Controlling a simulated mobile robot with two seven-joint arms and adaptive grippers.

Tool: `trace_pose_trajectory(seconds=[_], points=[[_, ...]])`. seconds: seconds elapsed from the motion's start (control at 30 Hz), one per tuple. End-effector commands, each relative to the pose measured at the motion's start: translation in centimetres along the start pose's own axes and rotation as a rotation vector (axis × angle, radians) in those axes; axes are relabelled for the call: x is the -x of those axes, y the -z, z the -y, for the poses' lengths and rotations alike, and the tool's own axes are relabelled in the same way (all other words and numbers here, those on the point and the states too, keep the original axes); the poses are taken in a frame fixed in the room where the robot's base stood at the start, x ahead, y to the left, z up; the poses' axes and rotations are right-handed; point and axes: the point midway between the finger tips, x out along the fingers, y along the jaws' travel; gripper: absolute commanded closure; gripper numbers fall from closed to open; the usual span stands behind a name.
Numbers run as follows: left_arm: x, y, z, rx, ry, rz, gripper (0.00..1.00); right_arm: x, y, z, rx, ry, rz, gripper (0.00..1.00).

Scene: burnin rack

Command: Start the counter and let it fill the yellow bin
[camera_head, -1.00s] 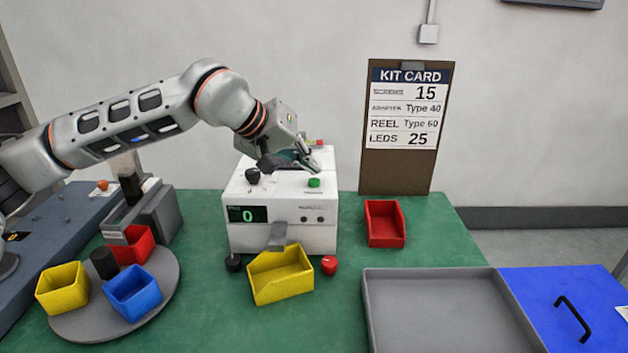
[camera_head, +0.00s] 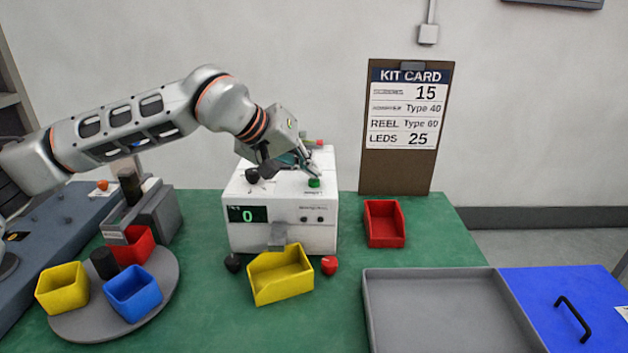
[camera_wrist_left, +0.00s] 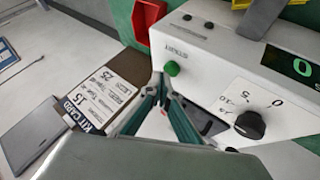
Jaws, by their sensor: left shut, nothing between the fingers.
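The counter (camera_head: 265,235) is a white box with a green display reading 0, a black dial and a green button (camera_head: 314,183) on top. The yellow bin (camera_head: 281,276) stands in front of it, under its grey chute (camera_head: 278,235), and looks empty. My left gripper (camera_head: 312,170) is shut and empty, its tips right above or at the green button; I cannot tell if they touch. In the left wrist view the green button (camera_wrist_left: 172,68) shows just beyond the fingertips (camera_wrist_left: 160,80), and the dial (camera_wrist_left: 250,125) lies to the right. My right gripper is out of view.
A red bin (camera_head: 385,225) stands right of the counter. A turntable (camera_head: 100,325) at left carries yellow, red and blue bins. A grey tray (camera_head: 440,310) lies front right beside a blue panel with a handle. A kit card (camera_head: 410,105) stands behind. Black and red knobs flank the yellow bin.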

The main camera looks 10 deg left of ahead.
Motion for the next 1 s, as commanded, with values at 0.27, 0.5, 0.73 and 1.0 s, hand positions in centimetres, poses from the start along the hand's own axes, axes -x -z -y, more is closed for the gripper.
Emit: trace_pose_trajectory(seconds=[0.27, 0.5, 0.73, 1.0], points=[[-0.18, -0.12, 0.14, 0.0, 0.0, 0.0, 1.0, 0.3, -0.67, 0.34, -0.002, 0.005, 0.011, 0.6], [-0.37, -0.25, 0.28, 0.0, 0.0, 0.0, 1.0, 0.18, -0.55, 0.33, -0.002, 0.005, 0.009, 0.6], [-0.55, -0.38, 0.42, 0.0, 0.0, 0.0, 1.0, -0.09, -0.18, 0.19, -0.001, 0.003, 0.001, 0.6], [-0.7, -0.5, 0.53, 0.0, 0.001, 0.0, 1.0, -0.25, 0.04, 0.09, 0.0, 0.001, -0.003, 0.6]])
